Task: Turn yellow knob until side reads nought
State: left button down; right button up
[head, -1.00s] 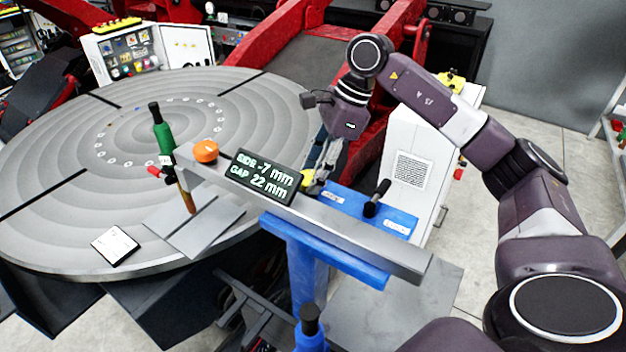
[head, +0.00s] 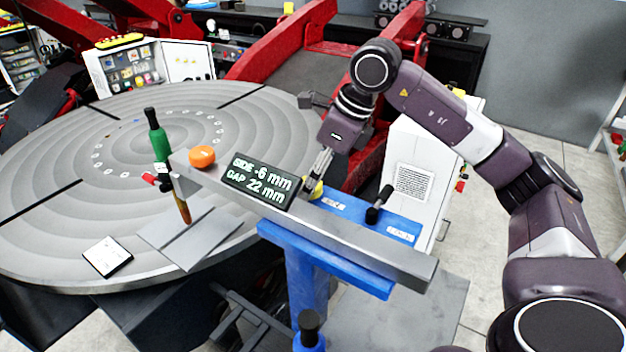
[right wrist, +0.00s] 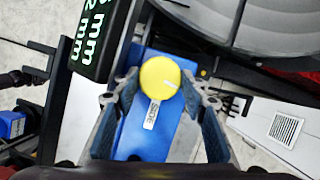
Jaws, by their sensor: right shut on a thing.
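The yellow knob (head: 314,190) sits on the blue stand behind the grey bar and is partly hidden in the head view. In the right wrist view the yellow knob (right wrist: 158,74) shows from above, with a white mark on its top and a "SIDE" label beside it. My right gripper (head: 318,176) is shut on the knob, with its fingers (right wrist: 160,92) on both sides of it. The display (head: 260,181) on the bar reads SIDE -6 mm and GAP 22 mm. My left gripper is not in view.
A black-handled lever (head: 379,204) stands on the blue stand (head: 310,270) right of the knob. A green-bodied torch (head: 160,142) stands over plates on the round table (head: 60,160).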

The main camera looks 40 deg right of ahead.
jog(key=shift+r, duration=0.1)
jog(key=o, duration=1.2)
jog(key=shift+c, duration=0.2)
jog(key=v, duration=1.2)
jog(key=shift+d, duration=0.1)
